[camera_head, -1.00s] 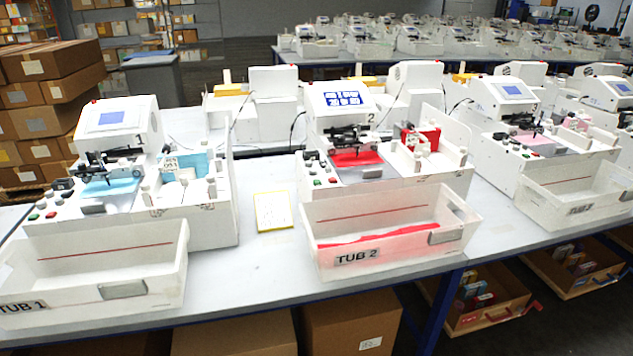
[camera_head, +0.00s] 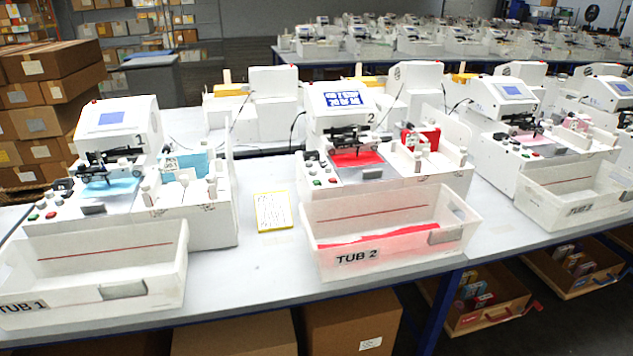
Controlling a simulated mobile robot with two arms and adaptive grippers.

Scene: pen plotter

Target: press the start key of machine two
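Machine two (camera_head: 325,125) is a white pen plotter with a "2" on its side, standing in the middle of the front table. Its screen (camera_head: 342,99) shows large blocky white and blue marks that I cannot read. Red material (camera_head: 357,159) lies under its dark carriage (camera_head: 350,138). On its front left panel are several dark knobs, a green key (camera_head: 317,183) and a red key (camera_head: 333,180); their labels are too small to read. Neither of my grippers is in view.
Tub 2 (camera_head: 345,256), holding some red material, stands in front of machine two. Machine one (camera_head: 115,122) with tub 1 (camera_head: 110,258) is at left, another plotter (camera_head: 505,95) at right. A yellow-edged card (camera_head: 272,211) lies on the bare table between machines one and two.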

